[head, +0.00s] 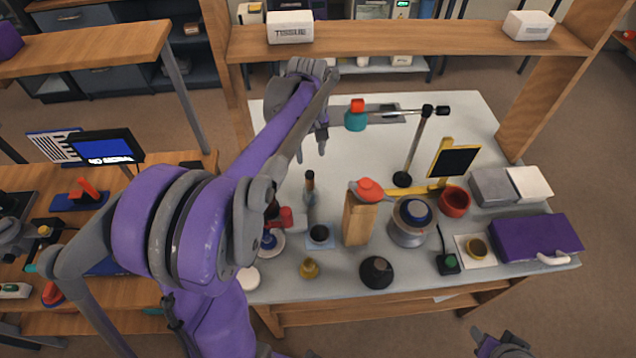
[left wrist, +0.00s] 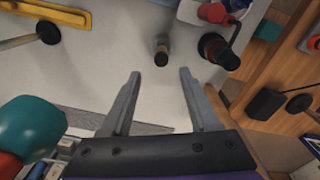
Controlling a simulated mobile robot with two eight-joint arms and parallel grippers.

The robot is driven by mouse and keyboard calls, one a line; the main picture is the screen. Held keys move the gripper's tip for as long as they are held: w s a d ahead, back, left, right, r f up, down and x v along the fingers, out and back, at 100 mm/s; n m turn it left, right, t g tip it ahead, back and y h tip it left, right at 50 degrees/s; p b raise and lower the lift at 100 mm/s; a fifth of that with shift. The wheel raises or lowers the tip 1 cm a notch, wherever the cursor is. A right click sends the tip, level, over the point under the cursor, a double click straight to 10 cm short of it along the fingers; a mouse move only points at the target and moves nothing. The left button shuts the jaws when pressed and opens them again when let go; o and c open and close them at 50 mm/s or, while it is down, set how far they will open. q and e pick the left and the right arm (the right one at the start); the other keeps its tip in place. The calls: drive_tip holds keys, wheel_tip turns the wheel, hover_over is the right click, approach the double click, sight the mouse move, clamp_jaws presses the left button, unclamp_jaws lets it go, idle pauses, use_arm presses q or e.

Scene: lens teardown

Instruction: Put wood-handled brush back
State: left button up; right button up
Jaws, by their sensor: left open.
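An upright slim item with a brown wooden-looking top (head: 310,181) and a grey lower part stands on the white table; it looks like the wood-handled brush, though its bristles cannot be made out. It also shows end-on in the left wrist view (left wrist: 162,54), beyond my fingertips. My left gripper (head: 322,143) is over the table's back left part, above and behind the brush, fingers apart and empty. In the left wrist view its fingertips (left wrist: 160,76) frame open space, with the brush apart from them. My right gripper (head: 503,346) shows partly at the bottom edge; its jaws are unclear.
A grey strip (head: 385,114) lies at the back beside a teal bottle with a red cap (head: 356,119). A wooden block (head: 357,222) with a red item, a round grey device (head: 411,228) and a dark stand (head: 403,179) are to the right.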

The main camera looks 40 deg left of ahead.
use_arm(q)
drive_tip(key=s+d+f+m+t, duration=0.1)
drive_tip(key=s+d+m+t, duration=0.1)
drive_tip(key=s+d+m, duration=0.4)
drive_tip(key=s+d+f+m+t, duration=0.2)
drive_tip(key=s+d+m, duration=0.4)
drive_tip(key=s+d, duration=0.4)
drive_tip(key=shift+s+d+f+t, duration=0.2)
drive_tip(key=shift+d+f+t, duration=0.1)
drive_tip(key=shift+d+t, duration=0.5)
drive_tip(key=shift+c, duration=0.3)
